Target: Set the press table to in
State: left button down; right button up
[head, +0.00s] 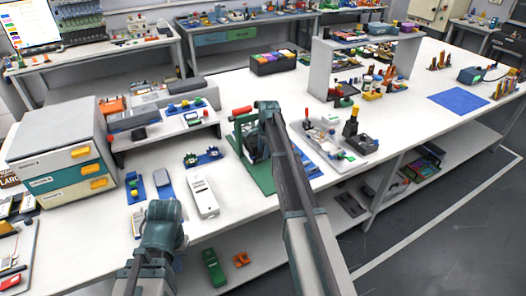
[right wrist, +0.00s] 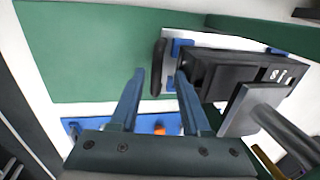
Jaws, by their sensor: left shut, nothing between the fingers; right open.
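The green press (head: 262,172) stands mid-bench in the head view, partly hidden behind my right arm. In the right wrist view its green base (right wrist: 85,50) fills the upper left. A pale press table (right wrist: 204,39) with blue pieces lies on it, beside a black block (right wrist: 235,68). A black bar-like handle (right wrist: 158,66) runs along the table's left edge. My right gripper (right wrist: 160,80) is open, its blue fingertips just short of the handle, one toward each side. Nothing is between them. My left gripper (head: 162,210) is shut and empty at the bench front; its fingertips are hard to make out.
A drawer cabinet (head: 62,160) stands at the far left. A grey tray of parts (head: 340,138) sits right of the press. A blue mat (head: 458,100) lies farther right.

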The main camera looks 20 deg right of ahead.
pick_arm(q)
notch_tip(320, 180, up, 7)
jog(key=p, duration=0.7)
pick_arm(e)
notch_tip(320, 180, up, 7)
jog(key=s, duration=0.1)
jog(key=shift+s+r, duration=0.15)
jog(key=shift+d, duration=0.1)
